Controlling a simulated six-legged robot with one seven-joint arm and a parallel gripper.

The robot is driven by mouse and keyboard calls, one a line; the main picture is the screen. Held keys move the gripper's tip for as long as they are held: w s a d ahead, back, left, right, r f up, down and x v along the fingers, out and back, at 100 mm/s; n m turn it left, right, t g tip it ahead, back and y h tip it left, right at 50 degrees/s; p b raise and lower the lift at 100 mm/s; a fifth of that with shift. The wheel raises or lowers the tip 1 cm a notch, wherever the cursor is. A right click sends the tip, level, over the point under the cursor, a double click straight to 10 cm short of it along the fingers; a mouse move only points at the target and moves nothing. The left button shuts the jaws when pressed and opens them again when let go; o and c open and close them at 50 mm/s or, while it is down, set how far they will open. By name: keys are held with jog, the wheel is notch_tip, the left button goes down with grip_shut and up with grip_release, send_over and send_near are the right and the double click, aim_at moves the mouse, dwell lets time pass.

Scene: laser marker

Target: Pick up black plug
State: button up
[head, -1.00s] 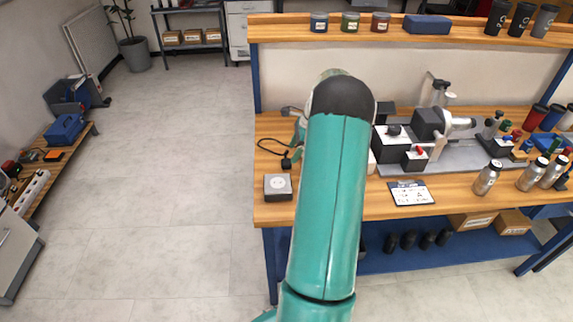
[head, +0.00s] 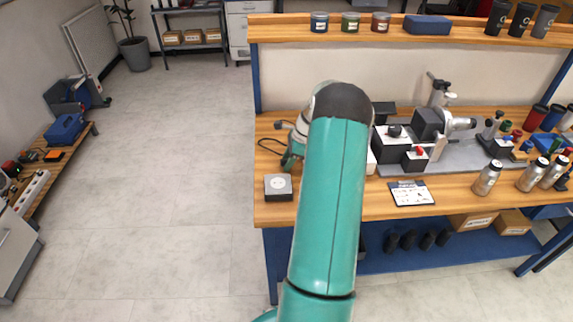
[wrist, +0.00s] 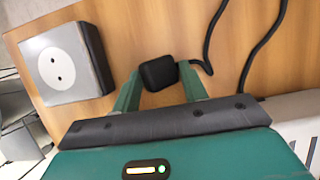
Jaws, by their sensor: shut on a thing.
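The black plug (wrist: 158,73) lies between the two green fingertips of my gripper (wrist: 156,82) in the wrist view. The fingers close on it from both sides. Its black cable (wrist: 212,40) runs from the plug's right side over the wooden table and loops back. In the head view, my gripper (head: 290,161) is low at the table's left part, and the plug is hidden behind it. Part of the cable (head: 268,143) shows to its left. A grey box with a white round socket (head: 277,185) sits just in front of my gripper; it also shows at the left of the wrist view (wrist: 57,64).
The laser machine (head: 430,125) stands on the wooden bench to the right. A printed card (head: 411,193) and metal cans (head: 487,178) lie nearer the front edge. A shelf (head: 410,38) with jars runs above. The floor left of the bench is clear.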

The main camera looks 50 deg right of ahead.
jog(key=shift+r, duration=0.15)
jog(key=shift+r, duration=0.65)
jog(key=s+r, duration=1.1)
jog(key=s, duration=0.3)
jog(key=shift+a+r, duration=0.25)
jog(key=shift+a, duration=0.2)
jog(key=shift+f, duration=0.15)
jog(key=shift+f, duration=2.75)
jog(key=shift+w, duration=0.1)
jog(key=shift+w+a, duration=4.6)
jog(key=shift+w, duration=0.05)
